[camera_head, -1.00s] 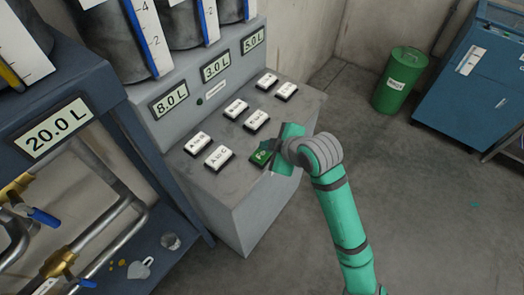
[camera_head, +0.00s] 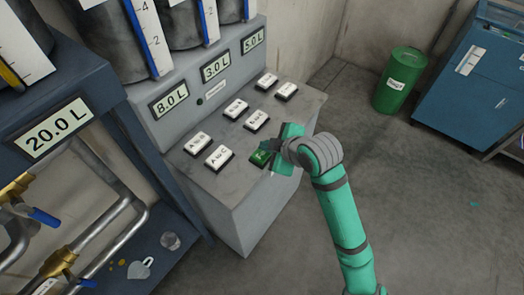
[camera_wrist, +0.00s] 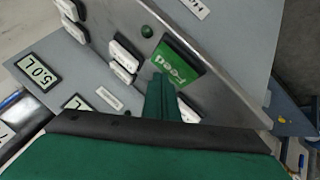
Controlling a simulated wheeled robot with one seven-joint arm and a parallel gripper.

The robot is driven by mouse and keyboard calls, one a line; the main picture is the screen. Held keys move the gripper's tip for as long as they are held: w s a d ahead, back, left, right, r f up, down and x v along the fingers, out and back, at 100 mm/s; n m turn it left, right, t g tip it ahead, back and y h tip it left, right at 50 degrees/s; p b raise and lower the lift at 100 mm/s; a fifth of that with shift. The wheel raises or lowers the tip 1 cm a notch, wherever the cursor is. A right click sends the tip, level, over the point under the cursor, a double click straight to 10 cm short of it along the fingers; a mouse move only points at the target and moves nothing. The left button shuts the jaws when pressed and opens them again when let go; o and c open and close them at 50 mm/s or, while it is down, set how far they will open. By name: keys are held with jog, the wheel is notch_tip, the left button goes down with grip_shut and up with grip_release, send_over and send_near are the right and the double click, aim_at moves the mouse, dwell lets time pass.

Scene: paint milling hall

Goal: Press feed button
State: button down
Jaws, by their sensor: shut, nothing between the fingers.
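The feed button is green with white lettering. It sits at the front right corner of the grey console's sloping top in the head view (camera_head: 259,158). In the wrist view the button (camera_wrist: 178,64) reads "Feed". My gripper (camera_head: 266,147) is shut and empty, with its fingertips right at the button in the head view. In the wrist view the shut green fingers (camera_wrist: 159,82) point at the button and overlap its near edge. I cannot tell whether the tips touch it. The fingers hide a little of the button.
Several white buttons (camera_head: 219,156) stand in rows on the console (camera_head: 262,195), close to the green one. Litre displays (camera_head: 216,68) line its back panel. A blue rack with pipes stands at left. A green drum (camera_head: 400,82) and open floor lie to the right.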

jog(key=shift+f, duration=0.2)
dwell(0.5)
jog(key=shift+f, duration=0.25)
dwell(0.3)
jog(key=shift+w+f, duration=0.1)
jog(key=shift+w, duration=0.05)
jog(key=shift+a+r, duration=0.2)
jog(key=shift+a, duration=0.05)
jog(key=shift+s+d+r, duration=0.25)
jog(key=shift+d+r, duration=0.05)
jog(key=shift+r, duration=0.05)
jog(key=shift+r, duration=0.1)
